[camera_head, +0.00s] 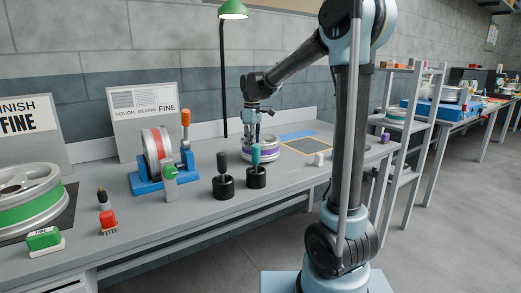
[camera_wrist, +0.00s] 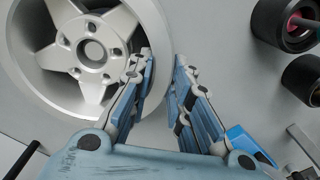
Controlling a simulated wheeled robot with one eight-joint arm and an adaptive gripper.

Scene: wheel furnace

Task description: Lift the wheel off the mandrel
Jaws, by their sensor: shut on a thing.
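A silver spoked wheel with a purple band (camera_head: 262,154) lies flat on the grey bench, below my arm's end. In the wrist view the same wheel (camera_wrist: 68,52) fills the left, with its five-spoke face and round centre hole showing. My gripper (camera_wrist: 162,62) is shut on the wheel's rim, one finger inside the rim and one outside. In the head view my gripper (camera_head: 258,132) points down at the wheel. No mandrel can be made out under this wheel. A red-banded wheel (camera_head: 153,152) stands upright on a blue stand (camera_head: 146,184) farther left.
Two black cups with handled tools (camera_head: 223,188) (camera_head: 256,178) stand close in front of the wheel. A green-banded wheel (camera_head: 30,208) lies at the far left. A lamp (camera_head: 232,10) rises behind.

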